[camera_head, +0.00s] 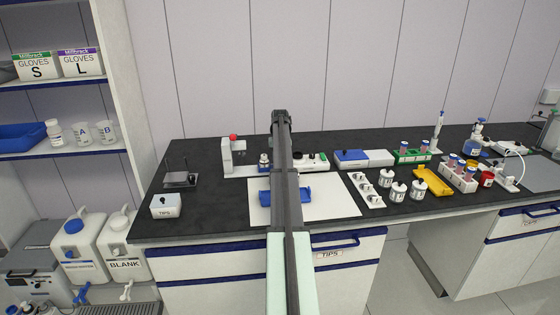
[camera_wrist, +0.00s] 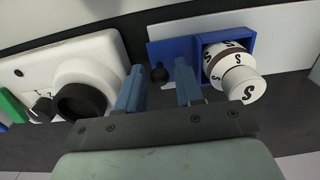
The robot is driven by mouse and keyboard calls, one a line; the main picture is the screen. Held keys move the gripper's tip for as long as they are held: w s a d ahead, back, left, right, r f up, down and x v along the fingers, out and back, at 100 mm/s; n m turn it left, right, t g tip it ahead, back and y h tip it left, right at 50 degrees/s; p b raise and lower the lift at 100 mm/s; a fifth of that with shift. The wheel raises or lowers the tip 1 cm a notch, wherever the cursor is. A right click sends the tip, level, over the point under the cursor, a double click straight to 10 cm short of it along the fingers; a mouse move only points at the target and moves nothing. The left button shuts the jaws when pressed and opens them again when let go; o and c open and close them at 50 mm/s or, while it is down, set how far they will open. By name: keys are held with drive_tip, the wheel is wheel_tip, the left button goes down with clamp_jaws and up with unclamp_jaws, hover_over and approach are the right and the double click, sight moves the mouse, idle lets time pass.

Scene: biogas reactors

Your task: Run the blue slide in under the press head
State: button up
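The blue slide (camera_wrist: 184,50) lies on the white base plate (camera_wrist: 168,28) in the wrist view, with a small black knob (camera_wrist: 159,73) at its end. A white round container (camera_wrist: 232,72) marked S sits in its blue walled end. My gripper (camera_wrist: 158,84) is open, its two blue-grey fingers apart on either side of the knob; whether they touch it is unclear. In the head view, the white press (camera_head: 228,153) with a red top stands at the back left, and a small part of the slide (camera_head: 264,167) seems to show right of it. My arm hides the gripper there.
A white device with a black round opening (camera_wrist: 82,100) is close beside my gripper. A blue tray (camera_head: 300,193) lies on a white mat (camera_head: 335,205) in front. Jars (camera_head: 398,191), racks and a blue-lidded box (camera_head: 350,157) stand to the right.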

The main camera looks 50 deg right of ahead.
sight(264, 155)
drive_tip(key=shift+w+a, duration=0.25)
idle(0.3)
drive_tip(key=shift+w+a, duration=1.1)
drive_tip(key=shift+w, duration=0.05)
drive_tip(key=shift+a, duration=0.1)
drive_tip(key=shift+w+a, duration=1.1)
drive_tip(key=shift+w, duration=0.05)
drive_tip(key=shift+w+a, duration=0.9)
drive_tip(key=shift+w, duration=0.05)
idle(0.9)
drive_tip(key=shift+s+d, duration=0.15)
drive_tip(key=shift+s, duration=0.05)
idle(0.3)
drive_tip(key=shift+r, duration=0.15)
wheel_tip(264, 155, up, 7)
drive_tip(key=shift+r, duration=0.15)
idle(0.5)
idle(0.3)
